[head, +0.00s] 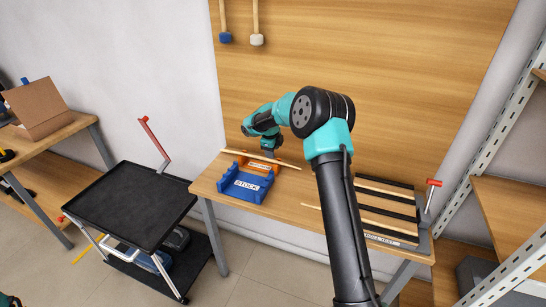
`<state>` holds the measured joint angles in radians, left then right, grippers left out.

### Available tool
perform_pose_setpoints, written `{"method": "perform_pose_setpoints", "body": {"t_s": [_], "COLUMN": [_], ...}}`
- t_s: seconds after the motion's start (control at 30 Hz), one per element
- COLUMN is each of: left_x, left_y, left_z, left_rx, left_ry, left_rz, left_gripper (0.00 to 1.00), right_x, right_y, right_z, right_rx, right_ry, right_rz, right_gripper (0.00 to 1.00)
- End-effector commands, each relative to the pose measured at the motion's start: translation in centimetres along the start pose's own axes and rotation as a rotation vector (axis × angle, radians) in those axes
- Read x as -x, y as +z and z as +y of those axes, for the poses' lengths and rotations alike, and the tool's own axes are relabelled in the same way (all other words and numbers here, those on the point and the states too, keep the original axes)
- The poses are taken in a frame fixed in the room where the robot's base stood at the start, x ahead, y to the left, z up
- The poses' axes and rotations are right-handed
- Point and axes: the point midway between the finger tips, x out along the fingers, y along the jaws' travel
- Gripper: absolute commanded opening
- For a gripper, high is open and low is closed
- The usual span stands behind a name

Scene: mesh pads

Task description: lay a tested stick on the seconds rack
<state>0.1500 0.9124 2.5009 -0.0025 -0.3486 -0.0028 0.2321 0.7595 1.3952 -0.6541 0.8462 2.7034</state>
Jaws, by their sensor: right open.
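A blue rack lettered STOCK (246,186) stands on the wooden bench. Right behind it is an orange rack (260,166) whose lettering is too small to read. A long pale stick (236,153) lies slantwise at the orange rack; I cannot tell whether it rests on it. My right gripper (268,153) is open, pointing down over the stick's middle, and partly hides it. A dark board lettered ROLL TEST (392,238), with pale strips on it, lies at the bench's right end. A pale stick end (311,206) shows left of my right arm. My left gripper is out of view.
A black cart (130,205) stands left of the bench (215,178). A red-topped post (432,190) rises at the board's right edge. A metal shelf frame (500,120) stands at the right.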

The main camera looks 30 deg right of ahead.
Motion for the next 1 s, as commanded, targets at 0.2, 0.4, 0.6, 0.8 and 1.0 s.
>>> {"method": "perform_pose_setpoints", "body": {"t_s": [0.2, 0.4, 0.6, 0.8, 1.0], "left_x": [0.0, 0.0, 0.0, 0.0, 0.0], "left_y": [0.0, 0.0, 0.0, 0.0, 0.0], "left_z": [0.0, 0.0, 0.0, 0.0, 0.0], "left_rx": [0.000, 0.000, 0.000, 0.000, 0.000], "left_ry": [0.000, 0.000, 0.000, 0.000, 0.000], "left_rz": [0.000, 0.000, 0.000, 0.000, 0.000], "left_gripper": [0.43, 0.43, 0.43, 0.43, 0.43], "right_x": [4.5, 8.3, 11.2, 12.2, 12.2], "right_y": [0.0, 0.0, -0.1, -0.1, -0.1], "right_z": [-0.1, -0.2, -0.3, -0.2, -0.2], "right_rx": [0.000, -0.001, 0.000, 0.000, 0.000], "right_ry": [-0.005, -0.006, -0.007, -0.006, -0.006], "right_rz": [-0.004, -0.005, -0.004, -0.004, -0.004], "right_gripper": [0.44, 0.44, 0.44, 0.44, 0.44]}}
